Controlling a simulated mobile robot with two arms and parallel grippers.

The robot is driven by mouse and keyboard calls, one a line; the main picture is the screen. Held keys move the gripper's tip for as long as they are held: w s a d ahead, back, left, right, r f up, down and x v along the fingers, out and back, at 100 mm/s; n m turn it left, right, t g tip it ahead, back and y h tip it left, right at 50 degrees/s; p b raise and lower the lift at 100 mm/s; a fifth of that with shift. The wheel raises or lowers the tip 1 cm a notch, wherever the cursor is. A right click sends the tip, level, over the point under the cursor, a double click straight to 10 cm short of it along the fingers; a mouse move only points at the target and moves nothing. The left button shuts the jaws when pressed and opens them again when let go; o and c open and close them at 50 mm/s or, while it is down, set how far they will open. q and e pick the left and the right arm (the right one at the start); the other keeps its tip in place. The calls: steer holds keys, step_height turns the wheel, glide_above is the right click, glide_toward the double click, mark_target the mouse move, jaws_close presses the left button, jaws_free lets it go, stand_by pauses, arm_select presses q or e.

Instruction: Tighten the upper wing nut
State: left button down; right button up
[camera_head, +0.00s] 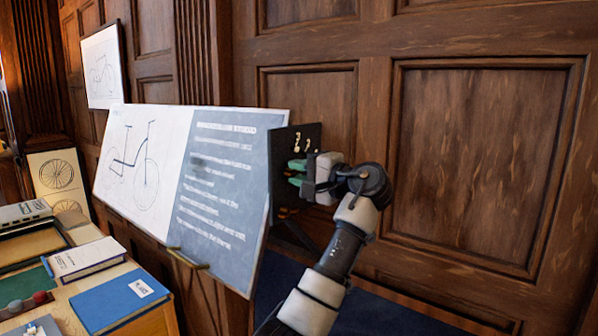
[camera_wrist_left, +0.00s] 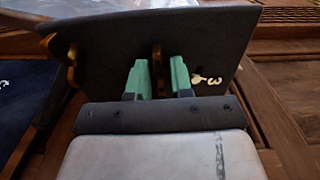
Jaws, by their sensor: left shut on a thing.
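A dark upright plate (camera_head: 284,150) stands at the right edge of the drafting board (camera_head: 225,180). My left gripper (camera_head: 297,172) faces it with two green fingertips. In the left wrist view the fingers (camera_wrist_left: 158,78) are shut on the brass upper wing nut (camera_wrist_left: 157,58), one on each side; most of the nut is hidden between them. A second brass wing nut (camera_wrist_left: 72,56) sits apart on the same plate, on the left in that view and lower down in the head view (camera_head: 288,212). My right gripper is not in view.
A desk at the lower left holds a blue book (camera_head: 118,300), a white book (camera_head: 86,258) and a tray (camera_head: 30,246). A wood-panelled wall (camera_head: 480,160) runs behind the plate. A framed bicycle drawing (camera_head: 103,68) hangs at the back left.

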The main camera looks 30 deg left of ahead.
arm_select(q)
steer(key=c, duration=1)
jaws_free()
steer(key=shift+c, duration=0.2)
steer(key=d+b, duration=0.4)
steer(key=d, duration=0.7)
steer(key=shift+s, duration=0.4)
steer(key=shift+a, duration=0.1)
